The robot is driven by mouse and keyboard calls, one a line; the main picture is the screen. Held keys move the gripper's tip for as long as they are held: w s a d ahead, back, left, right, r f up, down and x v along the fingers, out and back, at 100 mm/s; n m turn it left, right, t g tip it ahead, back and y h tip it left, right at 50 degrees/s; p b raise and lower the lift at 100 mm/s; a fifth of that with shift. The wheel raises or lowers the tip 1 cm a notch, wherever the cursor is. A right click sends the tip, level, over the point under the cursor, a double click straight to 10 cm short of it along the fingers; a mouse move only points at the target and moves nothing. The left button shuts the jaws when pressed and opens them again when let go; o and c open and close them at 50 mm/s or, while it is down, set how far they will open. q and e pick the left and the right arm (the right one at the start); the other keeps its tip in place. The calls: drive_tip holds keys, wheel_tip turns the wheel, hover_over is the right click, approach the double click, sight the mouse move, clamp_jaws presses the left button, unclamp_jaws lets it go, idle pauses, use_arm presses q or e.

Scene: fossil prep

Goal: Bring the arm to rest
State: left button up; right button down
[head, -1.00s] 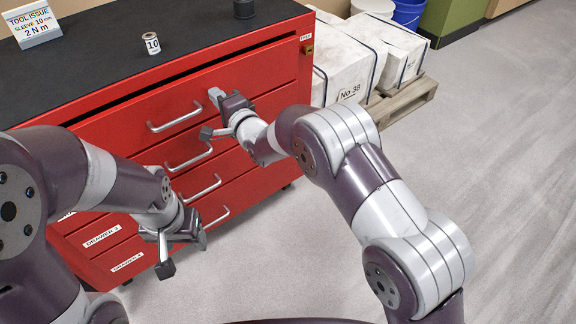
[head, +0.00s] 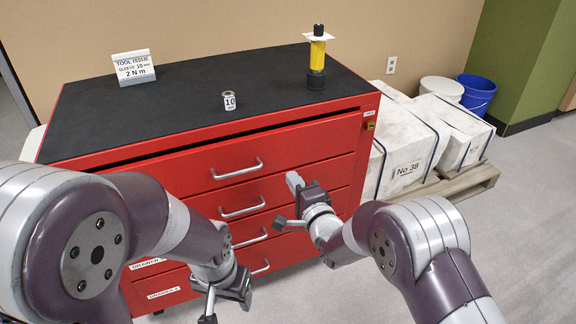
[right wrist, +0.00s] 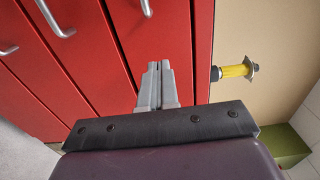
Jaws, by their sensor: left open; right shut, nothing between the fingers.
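My right gripper (head: 294,182) is shut and empty in front of the red drawer cabinet (head: 330,143), near the right part of its drawer fronts. In the right wrist view its two grey fingers (right wrist: 158,84) are together, with red drawer fronts beyond them. I cannot tell whether they touch the cabinet. My left gripper (head: 232,288) is open, low in front of the lower drawers at the bottom of the head view. Nothing shows between its fingers, though its fingertips are partly hidden.
On the cabinet's black top (head: 190,101) stand a yellow and black tool (head: 317,55), a small sleeve marked 10 (head: 229,101) and a sign (head: 134,67). White blocks (head: 408,158) lie on a pallet (head: 462,184) at right. A blue bucket (head: 476,95) stands behind. The floor at right is clear.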

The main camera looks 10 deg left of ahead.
drive_tip(key=s+d+f+n+g+h, duration=0.6)
drive_tip(key=s+d+f+n+g, duration=0.25)
drive_tip(key=s+d+f, duration=0.3)
drive_tip(key=s+d+r+n+g+h, duration=0.35)
drive_tip(key=s+d+n+g, duration=0.2)
drive_tip(key=s+d, duration=0.95)
wheel_tip(320, 180, up, 37)
drive_tip(key=d+m+p, duration=0.2)
drive_tip(key=p, duration=3.2)
drive_tip(key=shift+s+d+m+p, duration=0.15)
drive_tip(key=shift+s+m+p, duration=0.15)
drive_tip(key=shift+s+p, duration=0.15)
